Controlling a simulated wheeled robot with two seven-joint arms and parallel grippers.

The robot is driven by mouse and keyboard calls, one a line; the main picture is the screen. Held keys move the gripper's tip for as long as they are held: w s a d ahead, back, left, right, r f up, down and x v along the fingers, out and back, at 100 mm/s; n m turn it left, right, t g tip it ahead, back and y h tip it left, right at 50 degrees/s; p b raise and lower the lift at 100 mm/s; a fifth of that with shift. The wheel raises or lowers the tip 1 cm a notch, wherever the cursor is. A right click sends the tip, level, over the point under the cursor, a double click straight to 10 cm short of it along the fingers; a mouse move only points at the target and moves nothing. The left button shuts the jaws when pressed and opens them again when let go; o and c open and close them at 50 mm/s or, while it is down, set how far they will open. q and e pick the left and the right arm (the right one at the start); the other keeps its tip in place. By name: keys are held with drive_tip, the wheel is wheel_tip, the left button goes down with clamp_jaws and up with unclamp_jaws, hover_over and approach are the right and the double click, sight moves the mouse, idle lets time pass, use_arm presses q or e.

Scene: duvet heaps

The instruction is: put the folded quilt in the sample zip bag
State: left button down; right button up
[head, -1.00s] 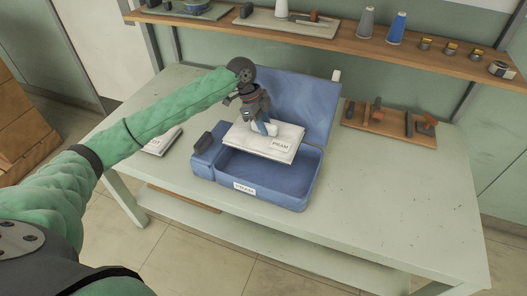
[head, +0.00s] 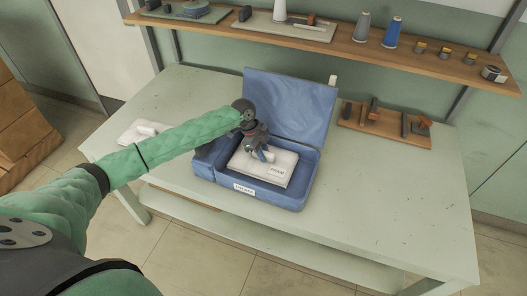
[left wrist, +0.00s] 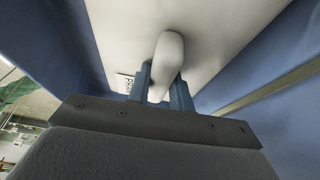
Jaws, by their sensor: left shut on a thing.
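The white folded quilt (head: 275,175) has a small label on its front right corner, too small to read surely. It lies level within the walls of the open blue zip bag (head: 228,186), whose lid (head: 290,105) stands up behind. My left gripper (head: 263,155) is above the quilt, shut on a raised white ridge on its top. In the left wrist view the gripper's fingers (left wrist: 163,88) sit either side of that ridge, with the quilt (left wrist: 215,35) beyond and blue bag walls around it. Whether the quilt touches the bag floor is hidden. My right gripper is not in view.
Another white folded piece (head: 138,131) lies on the table's left, partly behind my arm. A wooden board with small tools (head: 385,122) is at the back right. A shelf (head: 345,42) with spools and tins runs above. The table's right side (head: 400,210) is clear.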

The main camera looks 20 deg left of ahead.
use_arm(q)
drive_tip(key=shift+f, duration=0.1)
drive_tip(key=c, duration=1.3)
unclamp_jaws()
drive_tip(key=shift+o, duration=0.2)
drive_tip(key=shift+a+r, duration=0.15)
drive_tip(key=shift+r, duration=0.3)
drive_tip(key=b+v, duration=0.3)
drive_tip(key=v, duration=0.8)
drive_tip(key=shift+r, duration=0.2)
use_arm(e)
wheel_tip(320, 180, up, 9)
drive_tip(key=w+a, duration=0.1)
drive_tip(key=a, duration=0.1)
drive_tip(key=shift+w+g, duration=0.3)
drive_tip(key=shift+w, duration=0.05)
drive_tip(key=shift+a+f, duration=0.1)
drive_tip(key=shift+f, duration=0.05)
